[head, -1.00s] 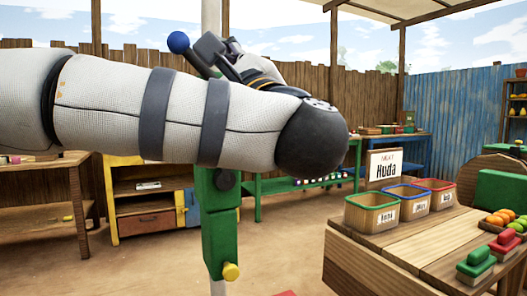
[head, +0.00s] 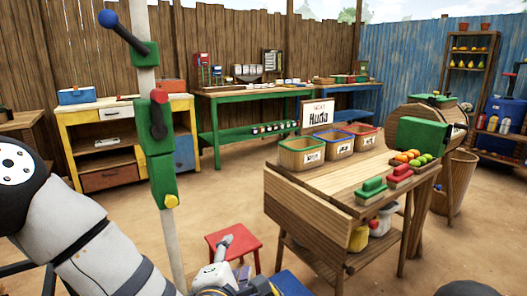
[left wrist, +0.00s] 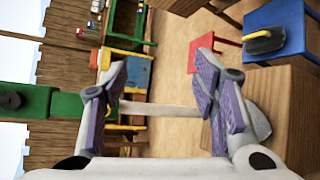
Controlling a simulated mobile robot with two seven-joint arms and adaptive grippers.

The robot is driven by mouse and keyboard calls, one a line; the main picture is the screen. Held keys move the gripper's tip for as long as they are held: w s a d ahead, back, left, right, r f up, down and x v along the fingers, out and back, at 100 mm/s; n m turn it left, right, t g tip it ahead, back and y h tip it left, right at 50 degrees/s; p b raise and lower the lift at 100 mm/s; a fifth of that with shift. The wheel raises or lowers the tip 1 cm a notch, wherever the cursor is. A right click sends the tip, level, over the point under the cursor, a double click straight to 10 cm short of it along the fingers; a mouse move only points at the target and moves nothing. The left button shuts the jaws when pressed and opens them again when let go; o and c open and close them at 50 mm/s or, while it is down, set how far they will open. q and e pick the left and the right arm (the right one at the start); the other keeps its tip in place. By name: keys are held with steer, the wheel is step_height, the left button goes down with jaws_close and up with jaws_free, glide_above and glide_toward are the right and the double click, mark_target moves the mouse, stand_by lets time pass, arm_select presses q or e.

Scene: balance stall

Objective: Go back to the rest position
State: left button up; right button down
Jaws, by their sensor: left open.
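My left arm (head: 75,235) comes in from the lower left of the head view and bends down past the bottom edge. My left gripper (head: 226,250) shows low in the middle of the head view, in front of a red stool (head: 250,235). The pale post with green blocks (head: 150,130) stands left of the gripper. My right gripper is not in view.
A wooden table (head: 340,175) with several coloured bins stands to the right. A blue stool (left wrist: 285,30) with a yellow and dark object on it is near the red stool. A yellow cabinet (head: 85,115) and green bench (head: 205,95) stand at the back. Sandy floor between is clear.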

arm_select(q)
steer(key=s+a+f+m+g+h+p, duration=0.1)
steer(key=s+a+f+m+g, duration=0.3)
steer(key=s+f, duration=0.5)
steer(key=s+a+f+m+g+p, duration=0.1)
steer(key=s+f+m+g, duration=0.3)
steer(key=s+f+m, duration=0.5)
steer(key=s+a+m+g, duration=0.2)
steer(key=s+a+g, duration=0.1)
steer(key=s, duration=0.7)
steer(key=s+a+m+g+y+p, duration=0.1)
steer(key=s+a+m+g, duration=0.2)
steer(key=s, duration=0.7)
steer(key=s+a+m+g+y+p, duration=0.1)
steer(key=s+a, duration=0.4)
steer(key=s, duration=0.5)
steer(key=shift+f+m+g, duration=0.25)
steer(key=shift+m+g, duration=0.55)
steer(key=shift+g, duration=0.3)
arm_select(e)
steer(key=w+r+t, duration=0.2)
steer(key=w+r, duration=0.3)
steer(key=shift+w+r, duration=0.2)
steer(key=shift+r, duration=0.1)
arm_select(q)
steer(key=shift+a, duration=0.1)
